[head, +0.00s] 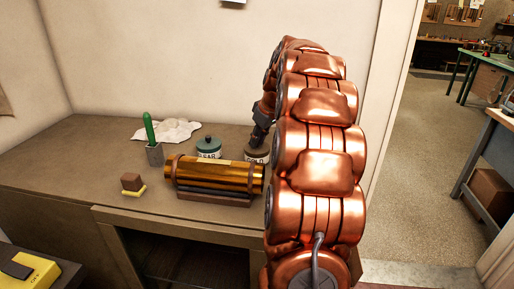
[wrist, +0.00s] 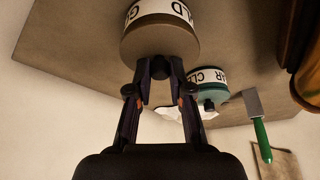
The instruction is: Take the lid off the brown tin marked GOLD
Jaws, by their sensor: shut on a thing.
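The brown tin marked GOLD (head: 257,159) stands on the brown bench, partly hidden by my arm in the head view. In the wrist view its lid (wrist: 158,38) faces the camera and sits against the white label band (wrist: 160,9), with no clear gap showing. My gripper (wrist: 160,72) comes down on the lid's middle, with both fingertips closed together on the lid's knob. The knob is mostly hidden between the fingers. In the head view my gripper (head: 258,140) is just above the tin.
A teal tin marked CLEAR (head: 208,145) stands close left of the GOLD tin. A brass tube (head: 215,174) rests on a cradle in front.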

